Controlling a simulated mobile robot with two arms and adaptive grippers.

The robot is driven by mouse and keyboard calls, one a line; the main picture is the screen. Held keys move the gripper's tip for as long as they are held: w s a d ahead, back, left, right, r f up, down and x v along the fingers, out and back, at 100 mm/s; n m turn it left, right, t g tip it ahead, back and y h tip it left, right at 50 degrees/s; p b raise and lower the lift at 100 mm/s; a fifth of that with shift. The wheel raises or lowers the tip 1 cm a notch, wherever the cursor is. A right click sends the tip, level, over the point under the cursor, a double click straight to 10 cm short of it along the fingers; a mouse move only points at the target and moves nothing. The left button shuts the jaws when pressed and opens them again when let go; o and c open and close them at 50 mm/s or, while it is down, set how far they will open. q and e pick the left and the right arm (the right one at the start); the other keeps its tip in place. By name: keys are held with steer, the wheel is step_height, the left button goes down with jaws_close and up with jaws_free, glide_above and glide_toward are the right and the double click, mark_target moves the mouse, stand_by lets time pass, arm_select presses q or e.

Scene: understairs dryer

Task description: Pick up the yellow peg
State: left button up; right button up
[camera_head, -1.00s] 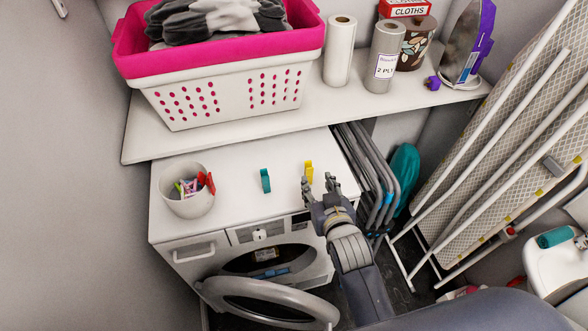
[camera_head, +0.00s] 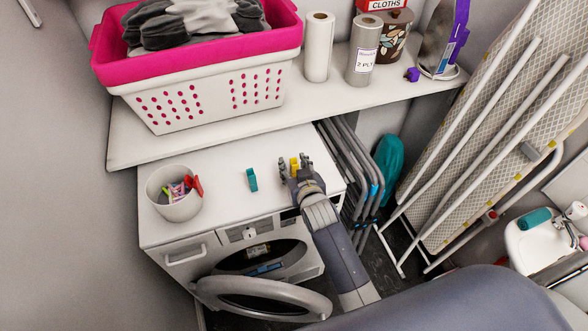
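The yellow peg (camera_head: 294,162) is on the white top of the dryer (camera_head: 216,178), near its right side. My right gripper (camera_head: 296,165) reaches in from the lower right, with its fingers apart on either side of the peg. The lower part of the peg is hidden behind the gripper, and I cannot tell whether any finger touches it. My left gripper is not in view.
A teal peg (camera_head: 252,180) stands left of the gripper. A white pot (camera_head: 174,204) of pegs, with a red one on its rim, is farther left. A shelf (camera_head: 350,102) with a laundry basket (camera_head: 202,88) overhangs behind. The dryer door (camera_head: 262,300) hangs open.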

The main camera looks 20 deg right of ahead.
mark_target(296, 165)
steer(key=shift+c, duration=0.8)
steer(key=c, duration=0.6)
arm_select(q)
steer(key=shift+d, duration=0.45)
arm_select(e)
steer(key=shift+c, duration=0.2)
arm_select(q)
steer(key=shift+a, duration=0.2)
arm_select(e)
steer(key=shift+r, duration=0.45)
steer(key=shift+s+d+r+b, duration=0.1)
steer(key=shift+s+r+b, duration=0.2)
steer(key=shift+r, duration=0.3)
steer(key=shift+s+d+r+b, duration=0.15)
steer(key=shift+r+b, duration=0.15)
steer(key=shift+r, duration=0.3)
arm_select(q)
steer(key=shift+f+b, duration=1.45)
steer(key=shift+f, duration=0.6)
arm_select(e)
steer(key=s+d+r, duration=0.1)
steer(key=s+d, duration=0.1)
steer(key=s, duration=0.5)
steer(key=s+d, duration=0.2)
steer(key=s, duration=0.5)
steer(key=shift+s+d+r, duration=0.15)
steer(key=shift+s+r, duration=0.1)
steer(key=shift+r, duration=0.1)
